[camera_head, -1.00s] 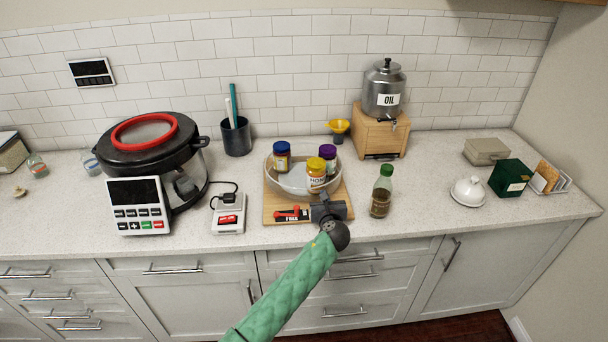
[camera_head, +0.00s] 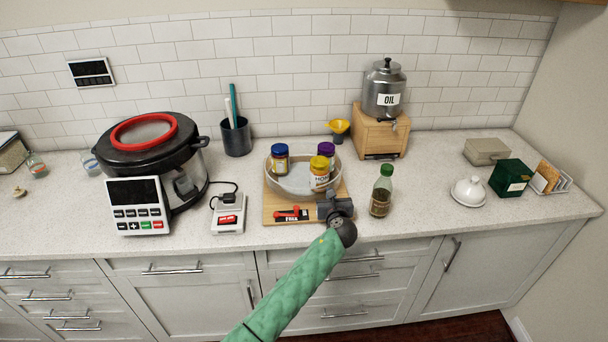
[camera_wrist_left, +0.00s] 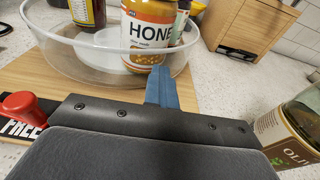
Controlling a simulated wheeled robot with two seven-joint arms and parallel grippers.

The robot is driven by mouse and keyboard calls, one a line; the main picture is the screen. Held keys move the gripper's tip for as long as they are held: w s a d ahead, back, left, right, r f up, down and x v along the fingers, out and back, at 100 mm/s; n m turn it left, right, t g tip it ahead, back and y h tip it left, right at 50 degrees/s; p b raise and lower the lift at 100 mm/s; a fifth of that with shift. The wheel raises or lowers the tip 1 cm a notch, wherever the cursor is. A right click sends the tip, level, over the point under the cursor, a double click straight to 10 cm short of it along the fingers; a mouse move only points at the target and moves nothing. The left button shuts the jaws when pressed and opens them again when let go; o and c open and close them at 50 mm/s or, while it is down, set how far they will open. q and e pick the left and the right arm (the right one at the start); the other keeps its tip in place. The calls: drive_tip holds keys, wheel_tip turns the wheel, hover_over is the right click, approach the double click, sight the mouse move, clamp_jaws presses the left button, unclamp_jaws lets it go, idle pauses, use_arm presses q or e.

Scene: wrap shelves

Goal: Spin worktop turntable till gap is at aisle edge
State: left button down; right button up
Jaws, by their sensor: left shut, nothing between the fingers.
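The turntable (camera_head: 283,189) is a round tray with a clear raised wall on a wooden board (camera_head: 273,215). It carries a honey jar with a yellow lid (camera_head: 319,173) at front right, a blue-lidded jar (camera_head: 280,158) at back left and a purple-lidded jar (camera_head: 327,156) at back right. Its bare floor shows at the middle and front left. My left gripper (camera_head: 331,194) is shut and empty at the turntable's front right. In the left wrist view its blue fingertips (camera_wrist_left: 161,84) overlap the clear wall below the honey jar (camera_wrist_left: 146,35); contact is unclear. My right gripper is out of view.
A red-handled item marked FREE (camera_head: 292,214) lies on the board's front left. An olive oil bottle (camera_head: 381,192) stands close right of the gripper. A scale (camera_head: 228,214) is left of the board. An oil dispenser (camera_head: 384,90) on a wooden stand is behind right.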

use_arm(q)
drive_tip(key=shift+w+a+r, duration=0.1)
drive_tip(key=shift+a+r, duration=0.15)
drive_tip(key=shift+r, duration=0.05)
drive_tip(key=shift+s+d+f+p, duration=0.15)
drive_tip(key=shift+s+d+p, duration=0.25)
drive_tip(key=shift+s, duration=0.2)
drive_tip(key=shift+s+d+f+p, duration=0.1)
drive_tip(key=shift+s+d+p, duration=0.25)
drive_tip(key=shift+s+d, duration=0.4)
drive_tip(key=shift+s+a, duration=0.1)
drive_tip(key=shift+a, duration=0.05)
